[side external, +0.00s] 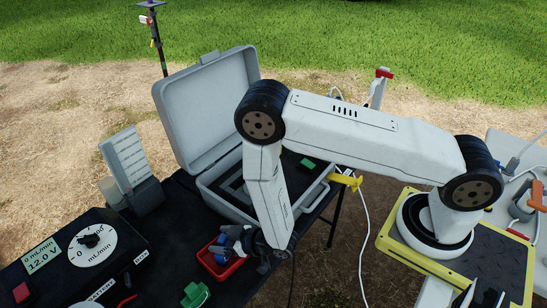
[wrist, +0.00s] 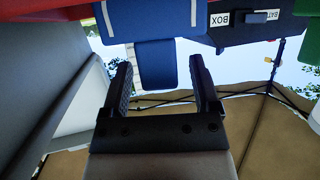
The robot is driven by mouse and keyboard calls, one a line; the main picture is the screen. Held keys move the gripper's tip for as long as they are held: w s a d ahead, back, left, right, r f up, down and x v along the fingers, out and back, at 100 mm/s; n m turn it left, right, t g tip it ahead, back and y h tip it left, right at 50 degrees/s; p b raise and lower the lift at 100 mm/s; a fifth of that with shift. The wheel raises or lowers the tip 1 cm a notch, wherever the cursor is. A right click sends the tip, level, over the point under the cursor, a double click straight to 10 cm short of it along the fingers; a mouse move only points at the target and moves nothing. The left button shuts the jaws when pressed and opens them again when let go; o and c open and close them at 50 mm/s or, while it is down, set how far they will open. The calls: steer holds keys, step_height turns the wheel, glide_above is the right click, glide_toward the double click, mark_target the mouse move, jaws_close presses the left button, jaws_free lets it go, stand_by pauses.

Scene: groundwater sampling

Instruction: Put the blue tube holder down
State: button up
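The blue tube holder (side external: 221,252) is at the small red tray (side external: 224,270) on the dark table in the side view, partly hidden by my gripper (side external: 240,240). In the wrist view, the holder's blue body (wrist: 175,20) is at the top and its blue tab (wrist: 156,66) points toward my gripper (wrist: 162,85). My two dark fingers stand apart on either side of the tab. A gap shows on the right of the tab; the left finger is very near it. I cannot tell whether the holder rests fully on the tray floor.
An open grey case (side external: 205,110) stands behind my gripper. A black pump box (side external: 75,258) with a dial is to the left. A green piece (side external: 196,295) is in front of the tray. A white notice board (side external: 128,158) stands at the back left.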

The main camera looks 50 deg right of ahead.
steer(key=shift+r, duration=0.15)
steer(key=v, duration=1.2)
steer(key=shift+w, duration=0.1)
stand_by(0.7)
steer(key=w+d+r+m+g+h, duration=0.2)
steer(key=w+d+r+g+h, duration=0.1)
steer(key=w+d+r+g, duration=0.3)
steer(key=s+d+r+g, duration=0.2)
steer(key=s+d+r, duration=0.1)
steer(key=s+r, duration=0.1)
steer(key=s+d+r+m+g+h, duration=0.1)
steer(key=s+d+r+g, duration=0.1)
steer(key=s+d+r, duration=0.2)
steer(key=shift+r+m, duration=0.3)
steer(key=shift+r, duration=1.4)
